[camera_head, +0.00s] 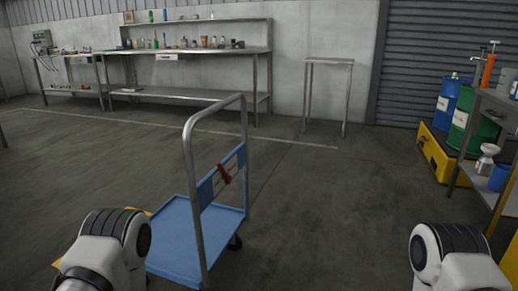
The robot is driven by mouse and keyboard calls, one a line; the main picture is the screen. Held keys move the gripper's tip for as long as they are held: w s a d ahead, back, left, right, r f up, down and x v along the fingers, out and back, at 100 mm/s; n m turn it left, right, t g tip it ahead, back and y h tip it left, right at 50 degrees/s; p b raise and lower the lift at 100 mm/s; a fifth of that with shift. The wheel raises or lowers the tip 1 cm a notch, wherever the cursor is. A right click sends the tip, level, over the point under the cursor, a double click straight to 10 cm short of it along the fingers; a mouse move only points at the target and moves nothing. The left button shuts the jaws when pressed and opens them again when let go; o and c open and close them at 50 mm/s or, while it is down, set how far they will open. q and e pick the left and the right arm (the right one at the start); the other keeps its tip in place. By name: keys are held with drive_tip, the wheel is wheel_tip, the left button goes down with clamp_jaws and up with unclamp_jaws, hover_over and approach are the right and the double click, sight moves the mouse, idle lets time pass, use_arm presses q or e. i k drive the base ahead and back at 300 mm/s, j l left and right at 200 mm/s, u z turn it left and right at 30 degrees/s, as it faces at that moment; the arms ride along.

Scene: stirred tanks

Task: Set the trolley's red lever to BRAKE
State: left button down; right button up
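The trolley (178,238) stands in front of me, left of the picture's middle, with a blue deck and a grey tube handle (188,150). Its red lever (223,174) sits on the cross panel between the handle's uprights, with blue plates (205,193) beside it. The lever is tilted, and I cannot read any BRAKE marking at this size. My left arm shows at the bottom left, in front of part of the deck, and my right arm at the bottom right. Neither gripper is in the picture, and nothing of mine is seen touching the lever.
A long workbench (190,52) with bottles stands at the back wall, with a small bare table (328,62) to its right. Drums (447,102) stand on a yellow pallet (437,155) at the right, near a shelf rack (496,108). The floor right of the trolley is clear.

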sight(228, 179)
drive_tip(key=i+l, duration=0.25)
drive_tip(key=l, duration=0.15)
drive_tip(key=i+l+u, duration=0.1)
drive_tip(key=i+l, duration=0.15)
drive_tip(key=i+l+u, duration=0.1)
drive_tip(key=i+l, duration=0.15)
drive_tip(key=l, duration=0.25)
drive_tip(key=i+l, duration=0.2)
drive_tip(key=l, duration=0.25)
